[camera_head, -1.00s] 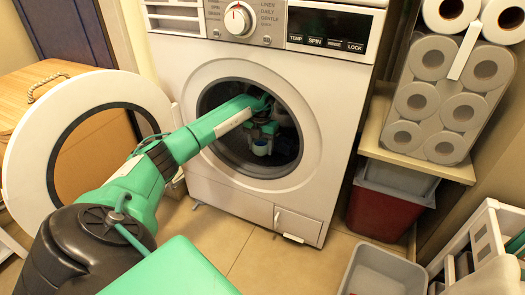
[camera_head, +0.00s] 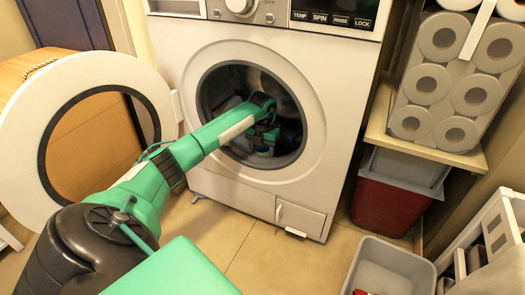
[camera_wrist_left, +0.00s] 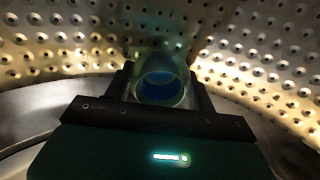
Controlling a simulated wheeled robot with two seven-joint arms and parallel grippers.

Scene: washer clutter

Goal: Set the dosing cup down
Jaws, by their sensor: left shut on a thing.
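The dosing cup (camera_wrist_left: 162,88) is a small, bluish, see-through cup between the two dark fingers in the left wrist view, its round mouth facing the camera. My left gripper (camera_wrist_left: 162,95) is shut on it, one finger on each side. In the head view my left arm reaches through the open door of the white washer (camera_head: 340,110), and the gripper (camera_head: 264,145) is low inside the dark drum (camera_head: 232,90). The cup is small and dim there. I cannot tell whether its base touches the drum. My right gripper is not in view.
The round washer door (camera_head: 25,145) stands open at the left. The opening's rim surrounds my forearm. Perforated drum wall (camera_wrist_left: 250,50) lies behind the cup. A shelf with paper rolls (camera_head: 430,85), a red bin (camera_head: 385,205) and a grey tub (camera_head: 390,268) stand at the right.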

